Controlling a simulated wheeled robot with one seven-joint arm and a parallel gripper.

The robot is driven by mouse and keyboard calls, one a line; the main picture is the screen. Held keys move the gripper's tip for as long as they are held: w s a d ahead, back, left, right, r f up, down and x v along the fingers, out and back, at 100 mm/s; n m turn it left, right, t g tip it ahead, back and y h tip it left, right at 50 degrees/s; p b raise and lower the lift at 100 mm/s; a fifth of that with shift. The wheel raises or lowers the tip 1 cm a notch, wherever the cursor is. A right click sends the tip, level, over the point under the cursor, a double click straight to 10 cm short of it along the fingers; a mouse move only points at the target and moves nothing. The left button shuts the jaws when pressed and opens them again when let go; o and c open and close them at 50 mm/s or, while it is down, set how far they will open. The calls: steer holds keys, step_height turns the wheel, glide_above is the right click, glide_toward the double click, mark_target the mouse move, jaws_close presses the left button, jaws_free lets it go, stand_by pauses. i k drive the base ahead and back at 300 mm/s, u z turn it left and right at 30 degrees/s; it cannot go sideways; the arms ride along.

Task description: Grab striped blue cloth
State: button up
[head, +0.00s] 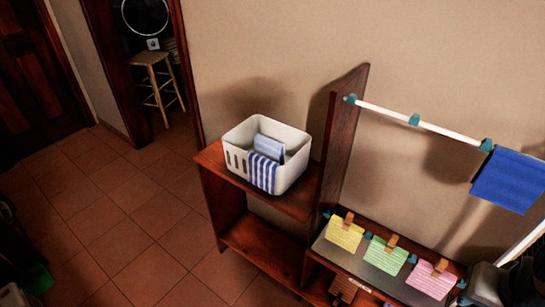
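The striped blue and white cloth (263,173) hangs over the front rim of a white plastic basket (296,170). Its lower end lies against the basket's outer wall. A plain light blue folded cloth (269,146) sits in the basket just behind it; I cannot tell whether the two are joined. My gripper's fingers do not show in the head view, and nothing is seen touching the striped cloth.
The basket stands on a dark wood shelf unit (243,251) against the wall. A tall wood panel (341,135) rises right of it. Farther right are a white rail (443,130), a blue cloth (510,180) and clipped coloured notes (388,254). The tiled floor at left is open.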

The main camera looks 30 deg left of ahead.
mark_target(261, 169)
steer(key=u, duration=2.65)
steer(key=i, duration=2.55)
steer(key=z, duration=3.3)
